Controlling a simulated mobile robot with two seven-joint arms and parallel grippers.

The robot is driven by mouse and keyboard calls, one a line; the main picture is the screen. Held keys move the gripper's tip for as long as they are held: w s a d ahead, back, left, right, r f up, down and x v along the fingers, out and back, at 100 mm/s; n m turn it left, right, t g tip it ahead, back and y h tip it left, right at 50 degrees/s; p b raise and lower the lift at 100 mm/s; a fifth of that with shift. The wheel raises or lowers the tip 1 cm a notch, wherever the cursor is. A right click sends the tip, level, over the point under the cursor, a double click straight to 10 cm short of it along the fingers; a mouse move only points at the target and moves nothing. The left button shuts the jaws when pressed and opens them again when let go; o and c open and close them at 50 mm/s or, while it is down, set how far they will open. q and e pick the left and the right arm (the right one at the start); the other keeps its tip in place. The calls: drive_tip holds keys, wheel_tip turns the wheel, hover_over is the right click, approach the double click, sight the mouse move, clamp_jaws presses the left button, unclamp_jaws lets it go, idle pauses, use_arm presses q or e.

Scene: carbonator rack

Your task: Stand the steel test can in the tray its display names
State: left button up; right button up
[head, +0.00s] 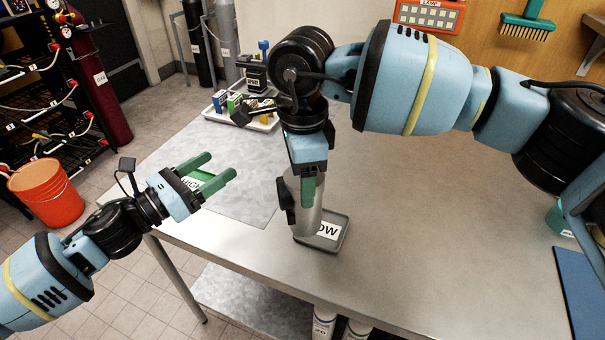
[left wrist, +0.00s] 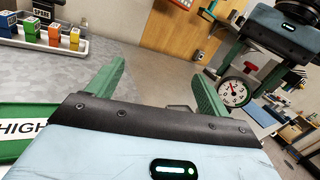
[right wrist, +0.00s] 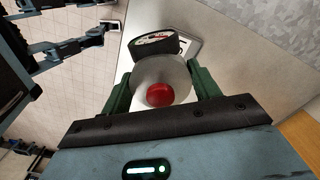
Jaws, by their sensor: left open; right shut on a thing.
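The steel test can (head: 306,222) is upright in my right gripper (head: 308,188), which is shut on its sides. The can is at the grey LOW tray (head: 341,236) and overlaps its left part; I cannot tell if it touches the tray floor. The can's round white dial (left wrist: 235,93) shows in the left wrist view, but its reading is too small to tell. Its red top knob (right wrist: 160,94) shows between the fingers in the right wrist view. My left gripper (head: 222,165) is open and empty by the green HIGH tray (left wrist: 25,130).
A white tray (head: 267,126) with several coloured blocks stands at the table's back left. A black box (head: 254,76) is behind it. An orange bucket (head: 46,193) stands on the floor at left.

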use_arm(q)
drive_tip(key=w+a+n+t+y, duration=0.3)
drive_tip(key=w+a+n+y, duration=0.35)
drive_tip(key=a, duration=0.55)
drive_tip(key=w+a+n+t+y, duration=0.3)
drive_tip(key=a+n+y, duration=0.6)
drive_tip(key=a, duration=0.4)
drive_tip(key=s+a+f+n+g+y, duration=0.3)
drive_tip(key=s+a+f+n+y, duration=0.1)
drive_tip(key=a+f+n, duration=0.3)
drive_tip(key=s+a+f+n+g+y, duration=0.2)
drive_tip(key=s+a+f+n+y, duration=0.15)
drive_tip(key=a+f+n, duration=0.4)
drive_tip(key=s+d+f+n+g+h, duration=0.35)
drive_tip(key=s+d+f+h, duration=0.25)
drive_tip(key=s+d+f, duration=1.15)
drive_tip(key=s+d+f+n+g+h, duration=0.1)
drive_tip(key=s+d+f+n+h, duration=0.1)
drive_tip(key=s+d, duration=0.6)
drive_tip(key=s+d+f+n+g+h, duration=0.1)
drive_tip(key=s+d+n+h, duration=0.3)
drive_tip(key=s+d, duration=0.5)
drive_tip(key=d+f+n, duration=0.1)
drive_tip(key=d, duration=0.3)
drive_tip(key=shift+d+f, duration=0.25)
drive_tip(key=shift+f, duration=0.05)
